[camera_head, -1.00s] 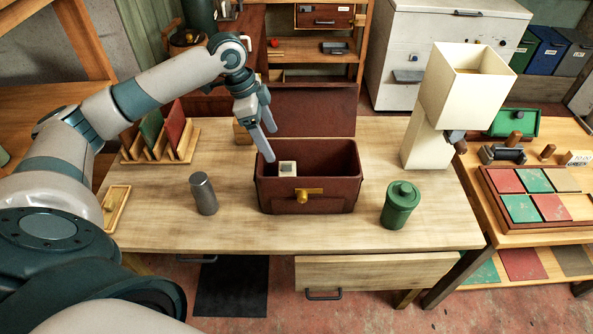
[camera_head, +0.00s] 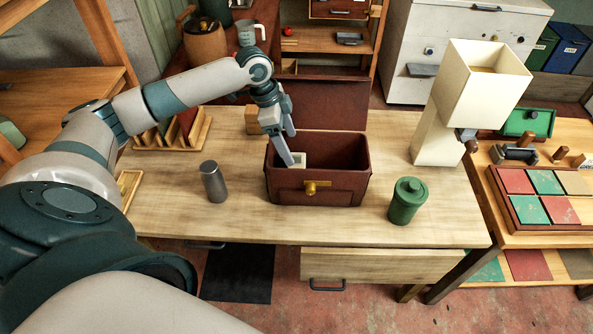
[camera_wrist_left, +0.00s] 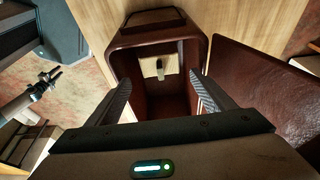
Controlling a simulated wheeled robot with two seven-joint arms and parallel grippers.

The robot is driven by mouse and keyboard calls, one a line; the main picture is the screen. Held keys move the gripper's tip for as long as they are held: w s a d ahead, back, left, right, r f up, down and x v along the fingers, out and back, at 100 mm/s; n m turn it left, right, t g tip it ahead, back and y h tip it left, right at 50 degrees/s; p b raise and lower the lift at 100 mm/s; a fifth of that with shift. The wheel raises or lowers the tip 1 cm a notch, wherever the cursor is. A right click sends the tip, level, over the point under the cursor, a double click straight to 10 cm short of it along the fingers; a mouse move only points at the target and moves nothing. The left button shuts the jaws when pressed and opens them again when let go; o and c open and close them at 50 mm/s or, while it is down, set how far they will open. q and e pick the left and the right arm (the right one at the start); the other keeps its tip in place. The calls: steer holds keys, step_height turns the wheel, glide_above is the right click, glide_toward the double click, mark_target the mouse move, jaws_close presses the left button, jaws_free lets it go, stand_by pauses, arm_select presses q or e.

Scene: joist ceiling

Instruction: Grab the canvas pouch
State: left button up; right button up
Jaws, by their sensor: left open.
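A small cream thing that looks like the canvas pouch (camera_head: 299,159) lies inside the open brown box (camera_head: 340,190). In the left wrist view the pouch (camera_wrist_left: 150,70) shows pale with a grey piece on it, near the far inner wall of the box (camera_wrist_left: 190,55). My left gripper (camera_head: 288,150) points down into the box opening, at the pouch's left side in the head view. In the left wrist view its fingers (camera_wrist_left: 161,82) are spread wide, with the pouch ahead between them and nothing held. I cannot tell whether a finger touches the pouch.
The box's raised lid (camera_head: 325,103) stands behind it. A grey cylinder (camera_head: 214,182) is left of the box and a green lidded canister (camera_head: 406,201) right. A cream lamp-like object (camera_head: 440,135) stands at the table's right. Bare tabletop (camera_head: 260,225) lies in front.

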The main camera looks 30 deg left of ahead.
mark_target(295, 155)
arm_select(q)
steer(key=p+x, duration=0.1)
steer(key=x, duration=0.4)
steer(key=shift+d+f, duration=0.1)
steer(key=shift+f, duration=0.3)
steer(key=shift+w, duration=0.1)
steer(key=p+x, duration=0.1)
steer(key=x, duration=0.3)
steer(key=shift+d+f, duration=0.15)
steer(key=shift+f, duration=0.15)
steer(key=shift+w+d+f+p, duration=0.15)
steer(key=shift+f+p, duration=0.15)
steer(key=shift+f, duration=0.25)
steer(key=c, duration=0.9)
steer(key=shift+r, duration=0.2)
